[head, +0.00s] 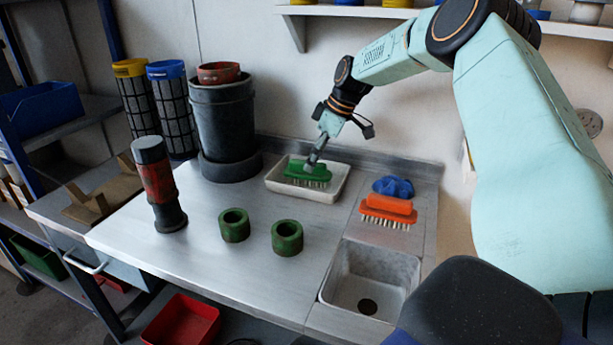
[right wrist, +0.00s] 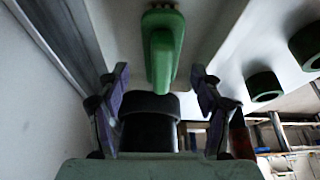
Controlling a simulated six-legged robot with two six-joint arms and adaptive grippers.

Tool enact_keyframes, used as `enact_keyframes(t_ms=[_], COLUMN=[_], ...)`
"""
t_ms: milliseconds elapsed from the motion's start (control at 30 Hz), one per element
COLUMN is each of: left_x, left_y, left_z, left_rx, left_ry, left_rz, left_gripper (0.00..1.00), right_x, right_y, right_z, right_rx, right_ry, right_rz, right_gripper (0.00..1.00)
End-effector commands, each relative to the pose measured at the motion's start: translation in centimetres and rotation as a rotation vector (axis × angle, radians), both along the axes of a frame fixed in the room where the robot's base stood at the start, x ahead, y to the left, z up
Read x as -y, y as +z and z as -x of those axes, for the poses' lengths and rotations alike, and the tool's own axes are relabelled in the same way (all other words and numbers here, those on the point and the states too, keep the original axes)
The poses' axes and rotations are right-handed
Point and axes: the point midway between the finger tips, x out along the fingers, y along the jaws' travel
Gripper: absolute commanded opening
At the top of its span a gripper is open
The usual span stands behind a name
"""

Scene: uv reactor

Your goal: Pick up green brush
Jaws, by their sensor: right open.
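The green brush (head: 308,173) sits bristles down in a shallow white tray (head: 337,189) at the back of the steel worktop. My right gripper (head: 313,160) is right over the brush, at its top. In the right wrist view the green brush (right wrist: 162,50) lies ahead, between the lines of the two open fingers (right wrist: 160,85). The fingers stand apart and nothing is between their tips that I can see gripped. Whether a finger touches the brush cannot be told. My left gripper is not in view.
An orange brush (head: 388,209) and a blue cloth-like item (head: 393,186) lie right of the tray, behind a sink (head: 370,280). Two green rings (head: 234,225) and a red-black cylinder (head: 158,185) stand in front. A large dark bucket (head: 224,115) stands left of the tray.

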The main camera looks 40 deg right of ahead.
Motion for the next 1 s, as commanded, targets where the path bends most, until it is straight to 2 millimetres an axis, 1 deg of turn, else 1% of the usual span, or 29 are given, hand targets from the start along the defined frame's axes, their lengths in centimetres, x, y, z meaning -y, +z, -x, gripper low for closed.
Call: enact_keyframes(t_ms=[200, 300, 433, 667, 1000], left_x=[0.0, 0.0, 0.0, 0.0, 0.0], left_y=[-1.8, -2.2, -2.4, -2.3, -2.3], left_z=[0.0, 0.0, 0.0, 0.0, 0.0], left_rx=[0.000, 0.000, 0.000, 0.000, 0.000], left_ry=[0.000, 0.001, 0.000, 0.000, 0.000], left_rz=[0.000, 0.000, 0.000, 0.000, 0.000], left_gripper=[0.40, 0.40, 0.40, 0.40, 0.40], right_x=[-0.4, -0.6, -0.8, -0.8, -0.8], right_y=[-3.2, -4.3, -4.9, -4.8, -4.8], right_z=[-0.9, -1.4, -1.8, -2.0, -2.0], right_rx=[-0.001, -0.001, 0.001, 0.001, 0.001], right_ry=[0.002, 0.001, 0.001, 0.001, 0.001], right_rz=[0.002, 0.001, 0.001, 0.001, 0.001], right_gripper=[0.66, 0.66, 0.66, 0.66, 0.37])
